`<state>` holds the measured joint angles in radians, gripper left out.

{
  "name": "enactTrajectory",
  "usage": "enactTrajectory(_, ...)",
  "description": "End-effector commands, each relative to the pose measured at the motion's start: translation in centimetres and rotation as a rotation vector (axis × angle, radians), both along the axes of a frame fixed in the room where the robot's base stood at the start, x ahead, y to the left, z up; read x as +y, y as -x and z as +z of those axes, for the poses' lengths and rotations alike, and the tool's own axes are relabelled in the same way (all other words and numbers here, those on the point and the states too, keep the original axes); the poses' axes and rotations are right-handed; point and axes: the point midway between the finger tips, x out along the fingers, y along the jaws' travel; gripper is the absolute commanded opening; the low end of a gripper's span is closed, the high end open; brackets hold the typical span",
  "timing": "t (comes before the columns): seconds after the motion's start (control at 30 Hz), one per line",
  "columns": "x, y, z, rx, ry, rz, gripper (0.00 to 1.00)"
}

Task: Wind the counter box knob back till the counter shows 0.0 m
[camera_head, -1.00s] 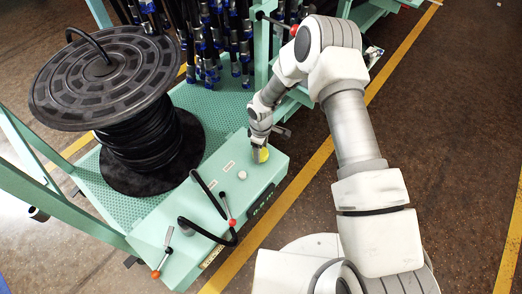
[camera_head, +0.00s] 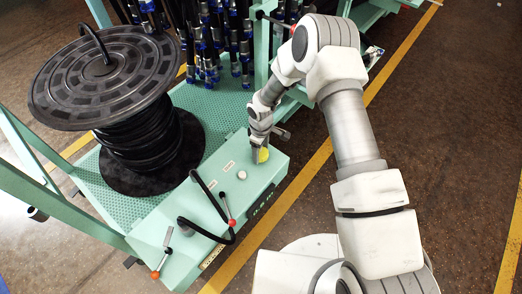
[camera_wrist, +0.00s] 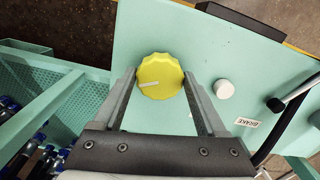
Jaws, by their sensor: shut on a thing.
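The yellow knob (camera_wrist: 160,76) sits on top of the green counter box (camera_wrist: 243,55); it has a scalloped rim and a pale pointer line toward the left in the wrist view. My gripper (camera_wrist: 159,82) is shut on the knob, one finger on each side. In the head view the knob (camera_head: 262,155) shows partly behind my gripper (camera_head: 259,156), at the far end of the box (camera_head: 258,180).
A white button (camera_wrist: 224,89) and a lever by the BRAKE label (camera_wrist: 247,122) are beside the knob. Hanging hoses (camera_head: 215,40) are behind. Floor at right is clear.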

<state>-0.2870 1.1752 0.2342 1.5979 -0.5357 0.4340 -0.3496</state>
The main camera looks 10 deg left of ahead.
Motion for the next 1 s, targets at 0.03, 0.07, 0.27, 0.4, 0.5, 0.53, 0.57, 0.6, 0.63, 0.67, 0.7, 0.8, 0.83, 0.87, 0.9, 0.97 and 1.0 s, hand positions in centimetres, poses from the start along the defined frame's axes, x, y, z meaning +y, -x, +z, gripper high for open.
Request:
enactTrajectory(0.03,0.60,-0.11,0.13,-0.006,-0.011,-0.003,0.19)
enactTrajectory(0.07,0.60,-0.11,0.13,-0.006,-0.011,-0.006,0.19)
enactTrajectory(0.27,0.60,-0.11,0.13,-0.006,-0.012,-0.025,0.19)
enactTrajectory(0.4,0.61,-0.10,0.13,-0.006,-0.012,-0.038,0.19)
enactTrajectory(0.5,0.61,-0.10,0.13,-0.006,-0.012,-0.047,0.19)
enactTrajectory(0.53,0.61,-0.10,0.13,-0.006,-0.012,-0.050,0.19)
enactTrajectory(0.57,0.61,-0.10,0.13,-0.006,-0.012,-0.053,0.19)
enactTrajectory(0.6,0.61,-0.11,0.14,-0.006,-0.012,-0.056,0.19)
enactTrajectory(0.63,0.61,-0.11,0.13,-0.006,-0.012,-0.059,0.19)
enactTrajectory(0.67,0.61,-0.11,0.13,-0.006,-0.012,-0.062,0.19)
enactTrajectory(0.7,0.61,-0.11,0.13,-0.006,-0.012,-0.065,0.19)
enactTrajectory(0.8,0.61,-0.11,0.14,-0.006,-0.012,-0.074,0.19)
enactTrajectory(0.83,0.61,-0.11,0.13,-0.005,-0.012,-0.077,0.19)
enactTrajectory(0.87,0.62,-0.12,0.14,-0.005,-0.012,-0.079,0.19)
enactTrajectory(0.9,0.62,-0.12,0.14,-0.005,-0.012,-0.083,0.19)
enactTrajectory(0.97,0.62,-0.12,0.14,-0.005,-0.012,-0.089,0.19)
enactTrajectory(1.0,0.62,-0.12,0.14,-0.005,-0.012,-0.092,0.19)
